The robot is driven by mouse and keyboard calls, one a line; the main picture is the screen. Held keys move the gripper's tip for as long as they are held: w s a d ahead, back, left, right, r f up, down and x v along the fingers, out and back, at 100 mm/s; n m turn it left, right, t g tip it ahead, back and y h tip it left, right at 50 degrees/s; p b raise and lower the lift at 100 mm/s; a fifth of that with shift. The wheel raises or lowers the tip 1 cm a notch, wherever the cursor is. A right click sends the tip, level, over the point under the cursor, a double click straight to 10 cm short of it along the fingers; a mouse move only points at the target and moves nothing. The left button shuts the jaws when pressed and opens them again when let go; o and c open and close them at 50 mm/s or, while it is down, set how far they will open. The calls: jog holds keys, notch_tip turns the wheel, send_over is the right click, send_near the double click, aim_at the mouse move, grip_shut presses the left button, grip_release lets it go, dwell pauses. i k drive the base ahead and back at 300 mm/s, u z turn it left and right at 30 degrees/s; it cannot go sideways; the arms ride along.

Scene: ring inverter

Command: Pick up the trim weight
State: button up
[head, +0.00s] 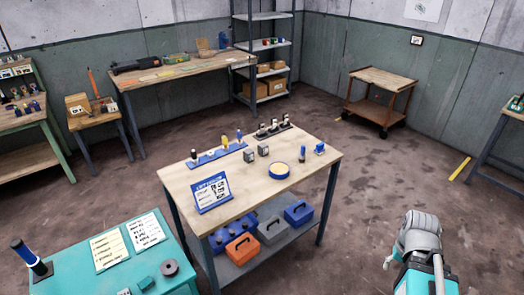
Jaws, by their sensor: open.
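No label I can read marks the trim weight, so I cannot tell which object it is. On the wooden worktable (240,180) in the middle stand two small dark grey blocks, a left one (249,155) and a right one (263,150). A yellow-topped round piece (279,170) and a small blue item (320,149) lie to their right. A dark ring-shaped piece (170,267) lies on the teal table at lower left. Part of my arm shows at lower right, well apart from the worktable. My gripper's fingers are not visible.
A blue rack (221,154) and a dark rack (270,132) hold upright pieces at the worktable's back. A blue-framed sign (212,192) stands at its front left. Toolboxes, including an orange one (243,248), fill its lower shelf. Floor (380,180) to its right is clear.

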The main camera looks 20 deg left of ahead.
aim_at(263, 147)
jog(key=z, duration=0.05)
jog(key=i, duration=1.25)
jog(key=u, duration=0.4)
